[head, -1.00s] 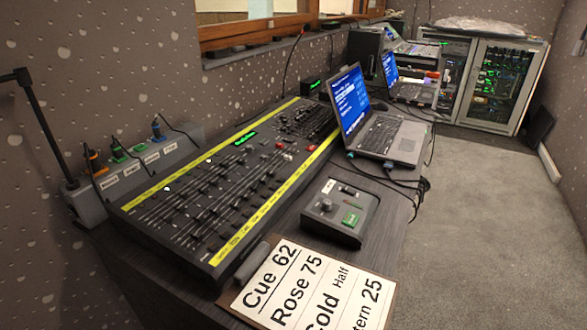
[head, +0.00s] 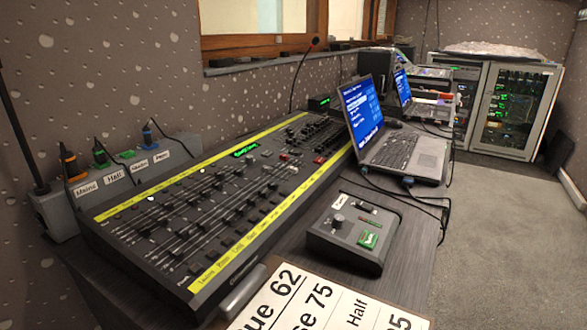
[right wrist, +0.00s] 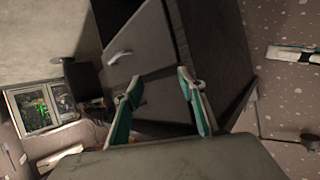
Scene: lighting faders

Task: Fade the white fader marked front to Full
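The lighting desk (head: 215,205) is a long black fader board with yellow label strips, on the table at the left in the head view. Its rows of faders have mostly dark caps. A small white cap (head: 151,198) shows near its far left end. The strip lettering is too small to read, so I cannot tell which fader is marked front. My right gripper (right wrist: 158,80) shows in the right wrist view, its two green-and-grey fingers apart with nothing between them. A dark cabinet-like body lies beyond them. Neither gripper shows in the head view.
A cue sheet board (head: 318,300) lies at the front edge. A small control box (head: 352,235) and an open laptop (head: 395,150) stand right of the desk. A grey box with plugs (head: 100,190) stands behind its left end. Carpet (head: 505,240) at the right is clear.

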